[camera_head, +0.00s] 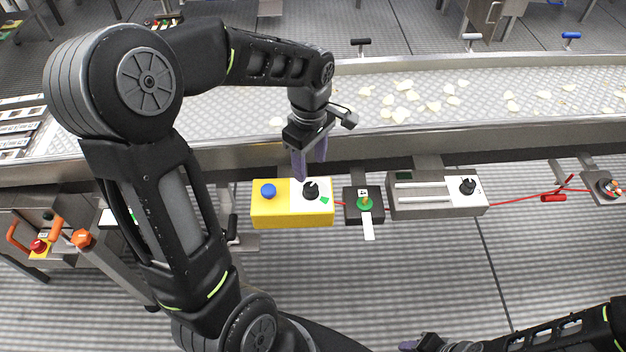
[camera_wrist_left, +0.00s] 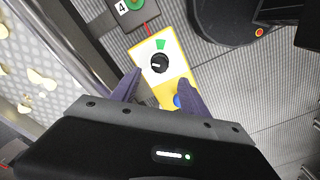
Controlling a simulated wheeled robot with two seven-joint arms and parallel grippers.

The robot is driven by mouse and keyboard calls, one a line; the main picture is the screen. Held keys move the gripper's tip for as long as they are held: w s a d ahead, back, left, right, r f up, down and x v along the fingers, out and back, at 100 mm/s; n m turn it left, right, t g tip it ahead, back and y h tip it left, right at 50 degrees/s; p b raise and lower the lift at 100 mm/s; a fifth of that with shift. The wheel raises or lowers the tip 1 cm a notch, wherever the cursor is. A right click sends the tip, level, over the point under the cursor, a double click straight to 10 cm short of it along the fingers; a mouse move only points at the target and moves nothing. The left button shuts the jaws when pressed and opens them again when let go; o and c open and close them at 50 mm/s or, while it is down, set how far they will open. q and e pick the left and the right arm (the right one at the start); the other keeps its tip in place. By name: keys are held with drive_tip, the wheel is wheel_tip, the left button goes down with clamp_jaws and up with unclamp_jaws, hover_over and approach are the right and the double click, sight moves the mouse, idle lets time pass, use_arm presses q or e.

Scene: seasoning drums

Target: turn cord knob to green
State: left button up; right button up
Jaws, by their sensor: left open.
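The black knob (camera_head: 311,191) sits on the white plate of a yellow box (camera_head: 292,219). A green mark (camera_head: 324,200) is on the plate beside it. In the left wrist view the knob (camera_wrist_left: 159,63) has a light line running roughly across it, and the green mark (camera_wrist_left: 161,44) lies just above it. My left gripper (camera_head: 311,168) is open, its purple fingers pointing down above the yellow box, apart from the knob. In the wrist view the fingertips (camera_wrist_left: 158,78) lie either side of the plate's lower part. My right gripper (camera_head: 415,345) is partly cut off at the bottom edge.
A blue button (camera_head: 268,190) sits on the same box, left of the knob. To the right are a dark box with a green disc (camera_head: 365,203) and a grey box with another black knob (camera_head: 467,186). A red cord (camera_head: 510,202) runs right. The conveyor (camera_head: 440,100) with chips lies behind.

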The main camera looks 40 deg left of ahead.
sight(311, 186)
use_arm(q)
drive_tip(key=shift+f, duration=0.1)
wheel_tip(311, 186, down, 8)
drive_tip(key=shift+r, duration=0.15)
drive_tip(key=shift+c, duration=0.5)
clamp_jaws()
idle(0.3)
